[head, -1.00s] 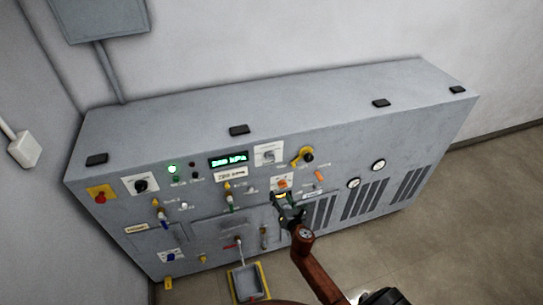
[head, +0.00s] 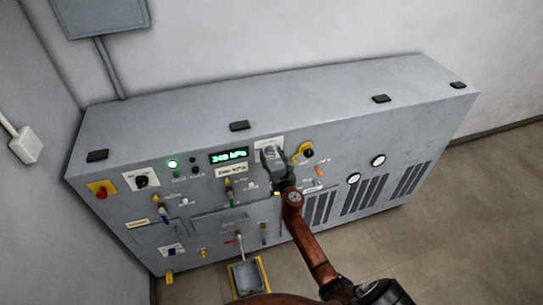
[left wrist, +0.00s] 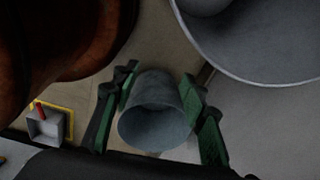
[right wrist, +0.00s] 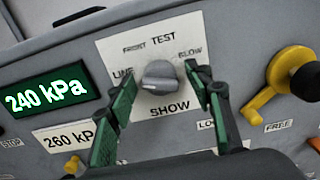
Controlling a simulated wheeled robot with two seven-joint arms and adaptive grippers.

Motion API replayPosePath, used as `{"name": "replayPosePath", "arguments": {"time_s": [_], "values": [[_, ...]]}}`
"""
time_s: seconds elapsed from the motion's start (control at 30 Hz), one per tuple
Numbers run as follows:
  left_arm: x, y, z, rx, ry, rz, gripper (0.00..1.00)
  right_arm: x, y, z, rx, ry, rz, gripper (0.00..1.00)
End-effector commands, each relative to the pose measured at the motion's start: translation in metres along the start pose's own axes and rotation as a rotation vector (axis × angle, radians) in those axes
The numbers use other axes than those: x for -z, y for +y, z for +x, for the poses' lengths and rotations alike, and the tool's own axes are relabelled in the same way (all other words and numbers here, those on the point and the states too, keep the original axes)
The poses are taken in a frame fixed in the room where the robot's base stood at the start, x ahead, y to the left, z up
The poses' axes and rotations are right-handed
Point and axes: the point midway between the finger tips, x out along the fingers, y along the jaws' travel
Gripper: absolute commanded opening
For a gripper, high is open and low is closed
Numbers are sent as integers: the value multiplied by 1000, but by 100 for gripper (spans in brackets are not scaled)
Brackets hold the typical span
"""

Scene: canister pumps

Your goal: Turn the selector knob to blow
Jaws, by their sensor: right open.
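The grey selector knob (right wrist: 160,77) sits on a white plate (right wrist: 150,108) marked TEST, LINE, BLOW and SHOW, with BLOW at its upper right. It has a light mark toward its lower left; which label it points to is unclear. In the head view the knob (head: 269,151) is on the upper front of the grey cabinet. My right gripper (right wrist: 160,80) is open, its green fingers on either side of the knob; contact is not clear. My left gripper (left wrist: 158,75) shows only in its wrist view, fingers apart, with a grey rounded shape (left wrist: 158,115) between or beyond them.
A green display (right wrist: 47,93) reads 240 kPa, above a 260 kPa label (right wrist: 68,136). A yellow lever with a black knob (right wrist: 285,80) sticks out just right of the selector plate. A tray (head: 248,278) stands low in front of the cabinet (head: 330,100).

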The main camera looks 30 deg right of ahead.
Motion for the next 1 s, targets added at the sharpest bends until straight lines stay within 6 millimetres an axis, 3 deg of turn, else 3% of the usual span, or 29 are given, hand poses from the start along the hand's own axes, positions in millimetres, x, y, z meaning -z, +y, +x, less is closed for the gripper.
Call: {"name": "replayPosePath", "arguments": {"time_s": [0.23, 0.8, 1.0], "values": [[0, 0, 0, 0, 1, 0, 40, 0, 0, 1, 0, 0, 1, 46], [1, 0, 0, 0, 2, -1, 40, 0, 0, 0, 0, 0, 1, 7], [1, 0, 0, 0, 2, -2, 40, 0, 0, 0, 0, 0, 12, 7]]}}
